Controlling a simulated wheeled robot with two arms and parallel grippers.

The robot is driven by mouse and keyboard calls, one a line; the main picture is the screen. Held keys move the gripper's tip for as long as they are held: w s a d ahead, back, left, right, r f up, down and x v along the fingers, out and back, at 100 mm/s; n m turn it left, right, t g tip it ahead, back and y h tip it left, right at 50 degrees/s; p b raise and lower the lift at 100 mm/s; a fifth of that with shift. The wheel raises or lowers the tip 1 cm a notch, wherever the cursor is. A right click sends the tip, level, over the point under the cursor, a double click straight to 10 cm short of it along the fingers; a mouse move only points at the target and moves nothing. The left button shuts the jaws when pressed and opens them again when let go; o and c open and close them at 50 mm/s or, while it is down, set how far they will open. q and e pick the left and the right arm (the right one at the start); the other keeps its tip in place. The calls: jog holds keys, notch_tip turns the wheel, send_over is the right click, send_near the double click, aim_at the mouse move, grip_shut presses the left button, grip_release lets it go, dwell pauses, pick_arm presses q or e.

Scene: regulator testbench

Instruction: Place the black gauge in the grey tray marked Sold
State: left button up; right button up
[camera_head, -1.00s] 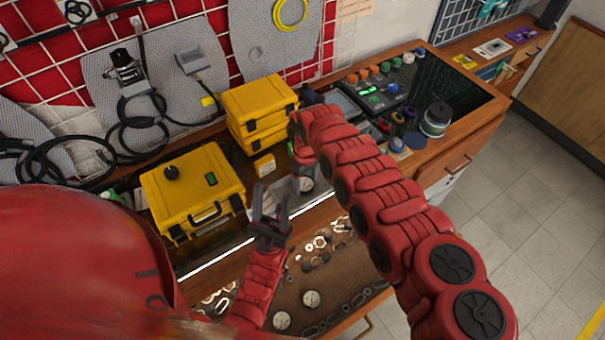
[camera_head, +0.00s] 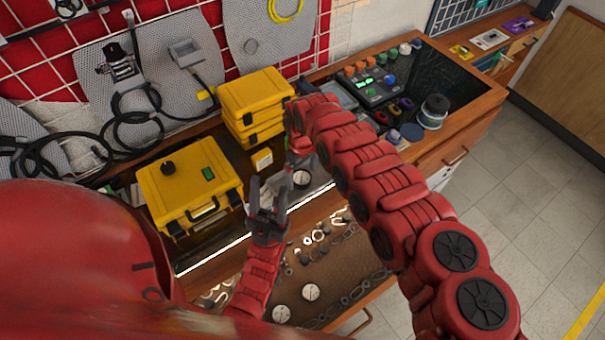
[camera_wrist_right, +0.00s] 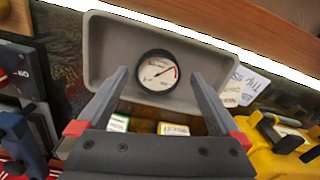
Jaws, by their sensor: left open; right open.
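The black gauge, black-rimmed with a white dial and a red needle, lies face up inside the grey tray (camera_wrist_right: 101,52) in the right wrist view (camera_wrist_right: 158,72). It also shows in the head view (camera_head: 302,178). My right gripper (camera_wrist_right: 160,73) is open above the tray, with one finger on either side of the gauge and visible gaps between. In the head view my right arm partly hides this gripper and the tray. My left gripper (camera_head: 267,190) is open and empty, left of the gauge. I cannot read a Sold marking on the tray.
Yellow cases (camera_head: 190,185) stand behind and left of the tray. Small cards (camera_wrist_right: 173,129) and printed papers (camera_wrist_right: 245,86) lie near it. An open drawer (camera_head: 350,285) below holds loose parts and two white-faced gauges (camera_head: 311,292). A control box (camera_head: 372,90) sits at the right.

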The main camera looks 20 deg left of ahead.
aim_at(302, 178)
notch_tip(302, 178, up, 11)
jog(key=b, duration=0.3)
jog(key=shift+b, duration=0.3)
jog(key=shift+d, duration=0.1)
